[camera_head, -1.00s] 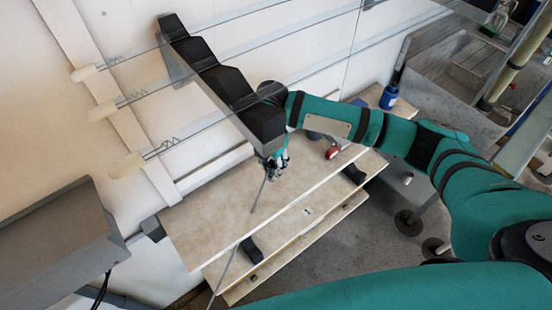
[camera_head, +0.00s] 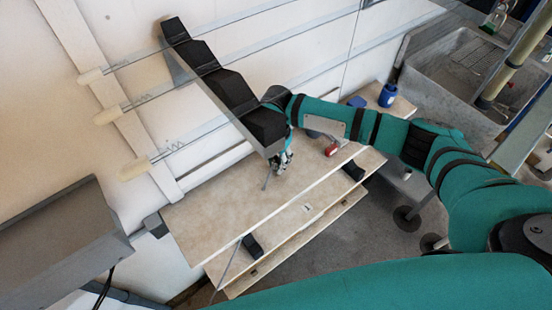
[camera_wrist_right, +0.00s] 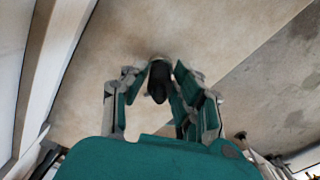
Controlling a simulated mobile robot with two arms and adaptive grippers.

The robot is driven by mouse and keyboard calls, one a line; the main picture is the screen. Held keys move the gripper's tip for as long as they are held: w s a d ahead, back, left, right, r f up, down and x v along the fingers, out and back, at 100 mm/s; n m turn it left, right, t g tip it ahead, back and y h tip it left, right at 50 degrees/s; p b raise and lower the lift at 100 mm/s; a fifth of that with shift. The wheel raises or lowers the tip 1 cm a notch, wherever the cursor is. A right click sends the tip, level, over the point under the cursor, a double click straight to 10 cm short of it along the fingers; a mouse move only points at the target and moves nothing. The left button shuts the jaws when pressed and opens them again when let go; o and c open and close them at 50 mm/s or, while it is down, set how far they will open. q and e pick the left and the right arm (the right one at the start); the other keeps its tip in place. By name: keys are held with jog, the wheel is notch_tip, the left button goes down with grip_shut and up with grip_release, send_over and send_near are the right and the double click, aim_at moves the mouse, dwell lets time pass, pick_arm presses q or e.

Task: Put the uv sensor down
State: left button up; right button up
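My right gripper (camera_head: 280,163) is above the back part of a pale wooden table (camera_head: 215,215), close to the wall. I cannot tell whether the sensor touches the table. My left gripper is not in view.
A red object (camera_head: 331,149) and blue containers (camera_head: 388,95) stand to the right. A lower shelf (camera_head: 285,262) shows in front. The left tabletop is clear.

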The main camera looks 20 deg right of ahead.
aim_at(275, 159)
jog(key=o, duration=0.3)
jog(key=shift+r, duration=0.15)
notch_tip(275, 159, up, 12)
jog(key=b, duration=0.2)
jog(key=shift+a, duration=0.1)
dwell(0.5)
